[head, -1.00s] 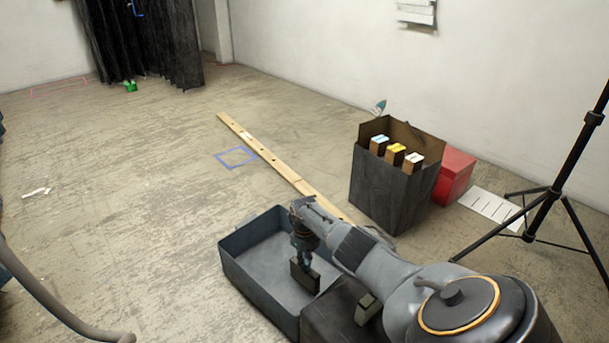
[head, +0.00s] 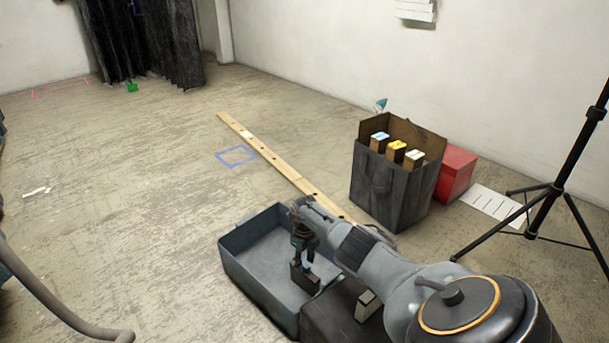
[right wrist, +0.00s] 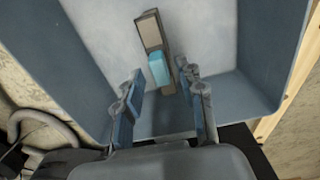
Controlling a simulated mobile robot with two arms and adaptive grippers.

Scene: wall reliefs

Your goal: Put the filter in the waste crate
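The waste crate (head: 252,287) is an open blue-grey tub on the floor at the bottom middle of the head view. Its wall (right wrist: 268,55) also shows in the right wrist view. The filter (head: 305,280), a small dark block with a beige face and a light blue tab, is inside the crate. It also shows in the right wrist view (right wrist: 152,35). My right gripper (head: 302,256) is over the crate, pointing down. In the right wrist view its two fingers (right wrist: 160,92) are spread, with the filter just beyond the tips and apart from them. My left gripper is not in view.
A dark box (head: 325,315) stands against the crate's right side, partly behind my arm. A dark bag (head: 388,190) holding several cartons, a red box (head: 456,175) and a black tripod (head: 545,205) stand to the right. A wooden plank (head: 275,160) lies behind.

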